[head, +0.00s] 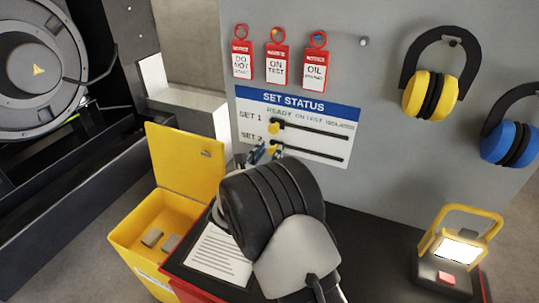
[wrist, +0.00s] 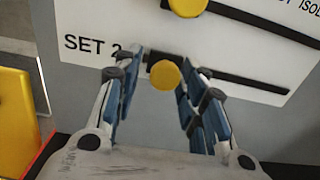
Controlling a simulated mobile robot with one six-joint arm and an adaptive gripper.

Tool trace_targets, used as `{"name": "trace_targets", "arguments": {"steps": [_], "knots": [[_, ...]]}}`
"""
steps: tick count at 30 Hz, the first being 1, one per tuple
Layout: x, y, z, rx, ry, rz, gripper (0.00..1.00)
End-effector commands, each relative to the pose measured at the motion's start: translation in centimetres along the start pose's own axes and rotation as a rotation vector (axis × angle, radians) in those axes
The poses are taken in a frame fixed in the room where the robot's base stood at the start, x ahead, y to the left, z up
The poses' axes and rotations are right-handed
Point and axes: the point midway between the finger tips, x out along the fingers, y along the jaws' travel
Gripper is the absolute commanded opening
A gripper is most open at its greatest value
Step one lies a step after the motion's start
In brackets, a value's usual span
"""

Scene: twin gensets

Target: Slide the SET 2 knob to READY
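The SET STATUS board (head: 300,122) has READY, ON TEST and ISOLATED columns over two dark slots. The yellow SET 2 knob (wrist: 165,75) is near the left end of the lower slot (wrist: 240,82), on the READY side. In the head view the SET 2 knob (head: 273,149) is partly hidden by my gripper (head: 265,154). In the wrist view my gripper (wrist: 158,88) is open, its blue-padded fingers on either side of the knob. The knob is nearer the right finger; I cannot tell whether they touch.
The yellow SET 1 knob (head: 274,128) is just above, at its slot's left end. Red tags (head: 277,66) hang above the board. Yellow earmuffs (head: 430,95) and blue earmuffs (head: 511,142) hang right. A yellow bin (head: 160,215) and a lamp (head: 455,250) stand below.

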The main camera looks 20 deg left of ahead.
Motion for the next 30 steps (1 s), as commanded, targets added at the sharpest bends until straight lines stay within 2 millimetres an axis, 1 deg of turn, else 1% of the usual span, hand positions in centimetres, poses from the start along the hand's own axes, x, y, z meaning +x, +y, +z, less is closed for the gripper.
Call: {"name": "trace_targets", "arguments": {"steps": [1, 3, 12, 16, 20, 24, 30], "knots": [[0.0, 0.1, 0.1, 0.001, -0.002, 0.001, 0.42], [0.0, 0.0, 0.1, 0.0, -0.001, -0.001, 0.47], [0.0, -0.2, 0.0, 0.0, 0.0, -0.004, 0.47], [-0.9, -0.1, 0.1, 0.0, -0.001, -0.003, 0.47], [-3.1, 0.0, 0.0, -0.002, 0.0, -0.001, 0.47], [-6.3, 0.1, 0.0, -0.001, 0.001, 0.001, 0.47], [-10.0, 0.0, 0.0, -0.001, -0.001, -0.001, 0.47]]}}
